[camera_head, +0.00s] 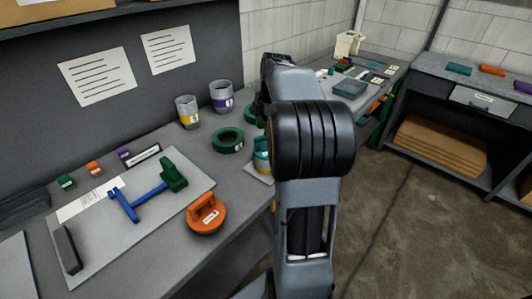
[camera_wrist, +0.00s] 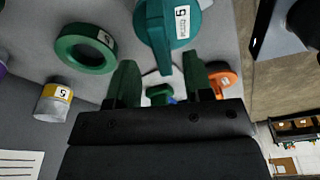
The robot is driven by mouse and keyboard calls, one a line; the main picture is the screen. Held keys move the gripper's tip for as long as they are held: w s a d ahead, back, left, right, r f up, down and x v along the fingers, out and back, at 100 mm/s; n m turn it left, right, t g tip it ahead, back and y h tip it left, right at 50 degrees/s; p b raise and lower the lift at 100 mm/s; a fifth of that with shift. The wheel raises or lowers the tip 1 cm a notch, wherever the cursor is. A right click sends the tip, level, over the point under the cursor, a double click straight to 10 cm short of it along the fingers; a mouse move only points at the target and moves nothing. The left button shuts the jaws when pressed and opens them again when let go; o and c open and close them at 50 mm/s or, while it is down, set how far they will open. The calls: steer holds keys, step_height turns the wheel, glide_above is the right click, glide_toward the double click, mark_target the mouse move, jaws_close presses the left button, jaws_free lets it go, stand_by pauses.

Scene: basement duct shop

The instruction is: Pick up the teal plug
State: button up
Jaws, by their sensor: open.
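The teal plug (camera_wrist: 168,22) is large at the top centre of the wrist view, a rounded body with a white label reading 6. Its narrow lower part reaches down between my fingertips in the picture; I cannot tell whether they touch it. In the head view the teal plug (camera_head: 262,160) shows as a sliver on the bench near its front edge, mostly hidden behind my arm. My gripper (camera_wrist: 159,70) is open, with two green fingers apart and nothing clearly held.
A green ring (camera_head: 228,140) lies left of the plug. An orange handled disc (camera_head: 207,216) and a blue tool (camera_head: 140,203) with a green end lie nearer. Two labelled cups (camera_head: 188,112) (camera_head: 221,96) stand behind. A second bench (camera_head: 455,68) is at right, with open floor between.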

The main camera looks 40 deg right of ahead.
mark_target(266, 149)
steer(key=shift+a+f, duration=0.2)
steer(key=shift+f, duration=1.1)
steer(key=shift+a+f, duration=0.2)
steer(key=shift+f, duration=1.1)
jaws_close()
